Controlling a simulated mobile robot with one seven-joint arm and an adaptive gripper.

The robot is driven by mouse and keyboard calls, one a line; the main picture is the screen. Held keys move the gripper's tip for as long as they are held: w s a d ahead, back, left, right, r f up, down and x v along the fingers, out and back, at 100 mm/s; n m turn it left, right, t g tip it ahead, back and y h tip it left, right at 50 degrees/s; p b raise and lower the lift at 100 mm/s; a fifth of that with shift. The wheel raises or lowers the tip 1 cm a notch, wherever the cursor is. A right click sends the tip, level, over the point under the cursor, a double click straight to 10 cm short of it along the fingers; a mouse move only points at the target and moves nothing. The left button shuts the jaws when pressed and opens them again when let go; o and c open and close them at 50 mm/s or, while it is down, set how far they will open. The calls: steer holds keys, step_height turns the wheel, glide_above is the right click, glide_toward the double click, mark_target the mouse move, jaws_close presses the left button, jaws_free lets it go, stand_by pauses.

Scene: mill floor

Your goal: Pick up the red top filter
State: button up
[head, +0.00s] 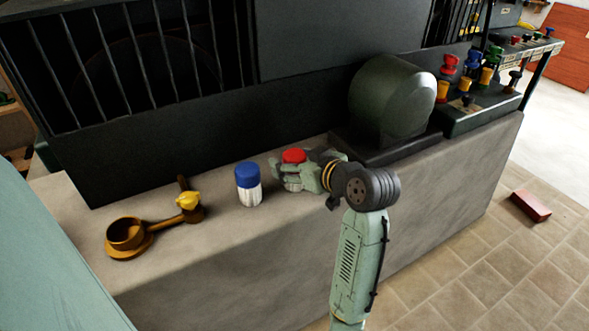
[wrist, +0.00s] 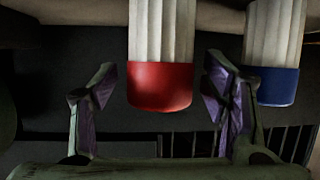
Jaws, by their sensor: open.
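The red top filter (wrist: 161,85) has a ribbed white body and a red cap, and in the wrist view it lies between the two open fingers of my gripper (wrist: 161,100). Dark gaps show on both sides of its cap. In the head view only the red cap (head: 294,156) shows clearly, and my gripper (head: 296,172) hides most of the body. The filter is on the stone ledge (head: 225,240).
A blue-capped filter (head: 248,184) stands just left of my gripper; it also shows in the wrist view (wrist: 275,85). A brown cup-like part with a yellow knob (head: 188,200) lies farther left. A dark green motor housing (head: 392,98) stands to the right. A dark machine wall rises behind.

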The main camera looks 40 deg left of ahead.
steer(key=shift+c, duration=0.2)
steer(key=c, duration=1.2)
steer(key=shift+c, duration=0.4)
steer(key=shift+r, duration=0.1)
